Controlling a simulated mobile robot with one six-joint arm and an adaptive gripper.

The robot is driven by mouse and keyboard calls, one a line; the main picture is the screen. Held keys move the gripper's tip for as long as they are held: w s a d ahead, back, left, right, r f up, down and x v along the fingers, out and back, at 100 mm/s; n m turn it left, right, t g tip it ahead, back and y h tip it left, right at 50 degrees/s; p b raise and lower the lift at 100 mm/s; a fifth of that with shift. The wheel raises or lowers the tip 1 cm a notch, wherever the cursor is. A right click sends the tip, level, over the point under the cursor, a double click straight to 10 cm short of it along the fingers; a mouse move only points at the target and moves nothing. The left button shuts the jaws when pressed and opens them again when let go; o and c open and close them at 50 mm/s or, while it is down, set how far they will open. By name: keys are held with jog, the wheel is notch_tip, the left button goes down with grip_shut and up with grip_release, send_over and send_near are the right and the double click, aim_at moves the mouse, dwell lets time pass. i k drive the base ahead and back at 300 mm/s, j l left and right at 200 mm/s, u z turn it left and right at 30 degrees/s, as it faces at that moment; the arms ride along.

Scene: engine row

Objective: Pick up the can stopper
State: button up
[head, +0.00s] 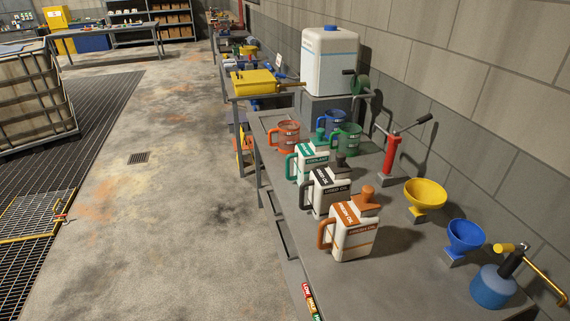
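No gripper shows in the head view. Three white cans with coloured handles and labels stand in a row on the grey workbench (395,285). The nearest can (352,238) has an orange handle and an orange stopper-like knob (368,193) on its top. The middle can (325,193) has a black handle and a dark top piece (341,160). I cannot tell which top piece is the can stopper.
Behind the cans stand an orange jug (286,135), a blue jug (332,122) and a green jug (347,139). A red pump (391,153), yellow funnel (425,193), blue funnel (464,236) and blue oiler (492,286) line the wall side. The floor aisle left is open.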

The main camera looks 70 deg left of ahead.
aim_at(340, 166)
jog(key=u, duration=2.1)
jog(key=i+j+z, duration=0.1)
jog(key=z, duration=0.95)
jog(key=i+j+z, duration=0.2)
jog(key=j, duration=0.35)
jog(key=i+j+z, duration=0.15)
jog(key=j, duration=0.4)
jog(key=i+j+z, duration=0.2)
jog(key=j, duration=0.4)
jog(key=i+j+z, duration=0.2)
jog(key=j, duration=0.4)
jog(key=j+z, duration=0.15)
jog(key=j, duration=0.45)
